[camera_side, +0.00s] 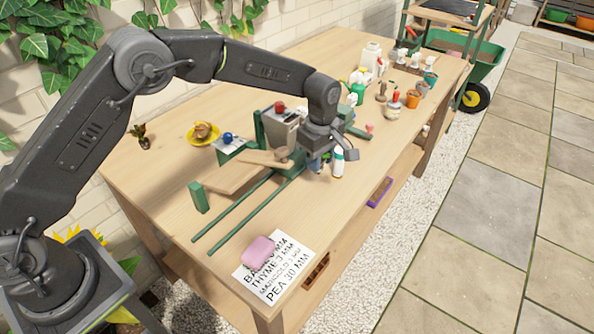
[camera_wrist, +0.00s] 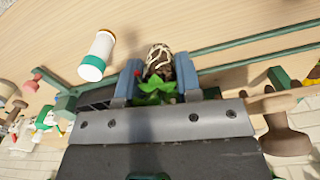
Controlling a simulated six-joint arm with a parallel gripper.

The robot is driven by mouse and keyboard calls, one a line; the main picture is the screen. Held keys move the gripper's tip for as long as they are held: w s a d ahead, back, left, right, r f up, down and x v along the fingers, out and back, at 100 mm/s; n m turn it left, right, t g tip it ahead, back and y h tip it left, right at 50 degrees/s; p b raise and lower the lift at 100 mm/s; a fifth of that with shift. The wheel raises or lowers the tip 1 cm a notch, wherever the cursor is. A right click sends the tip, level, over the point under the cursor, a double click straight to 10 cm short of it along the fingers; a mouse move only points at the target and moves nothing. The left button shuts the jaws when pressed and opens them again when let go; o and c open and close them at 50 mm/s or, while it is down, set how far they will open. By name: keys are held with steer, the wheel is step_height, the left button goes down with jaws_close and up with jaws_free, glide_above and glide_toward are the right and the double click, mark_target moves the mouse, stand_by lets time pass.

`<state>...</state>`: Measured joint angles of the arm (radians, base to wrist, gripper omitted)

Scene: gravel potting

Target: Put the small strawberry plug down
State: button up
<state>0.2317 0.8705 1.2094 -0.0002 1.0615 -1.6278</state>
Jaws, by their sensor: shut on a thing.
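The small strawberry plug (camera_wrist: 158,62) shows in the wrist view as a dark brown root ball with pale roots, with green leaves (camera_wrist: 155,92) and a small red spot beside it. My gripper (camera_wrist: 157,80) is shut on it, with one blue-grey finger on each side of the root ball. In the side view my gripper (camera_side: 318,160) is over the workbench, at the right end of the green-railed frame. There the plug is mostly hidden by the gripper, and I cannot tell its height above the bench.
A white bottle (camera_side: 338,163) stands close to my gripper; it also shows in the wrist view (camera_wrist: 98,52). Green rails (camera_side: 232,217), a wooden board (camera_side: 237,174) and a grey box (camera_side: 280,128) lie left. Pots and bottles crowd the back. A pink block (camera_side: 257,250) sits on the printed sheet (camera_side: 283,280).

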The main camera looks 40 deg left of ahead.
step_height(320, 180, up, 20)
steer(key=r, duration=0.1)
steer(key=s+a+r+n, duration=0.1)
steer(key=s+a+n, duration=0.2)
steer(key=a, duration=1)
steer(key=s+a+r+n, duration=0.1)
steer(key=s+a+n, duration=0.3)
steer(key=a, duration=0.9)
steer(key=s+a+f+n, duration=0.1)
steer(key=s+a+n, duration=0.3)
steer(key=s+a, duration=0.5)
steer(key=s+a+f+n, duration=0.2)
steer(key=s+a+n, duration=0.25)
steer(key=s, duration=0.85)
step_height(320, 180, down, 17)
steer(key=w+d+f, duration=0.1)
steer(key=w+f, duration=0.1)
steer(key=w, duration=0.1)
steer(key=w+d+f, duration=0.2)
steer(key=w+f, duration=0.1)
steer(key=w+d+f, duration=0.2)
steer(key=w, duration=0.1)
steer(key=shift+d+f, duration=0.25)
steer(key=shift+f, duration=2.15)
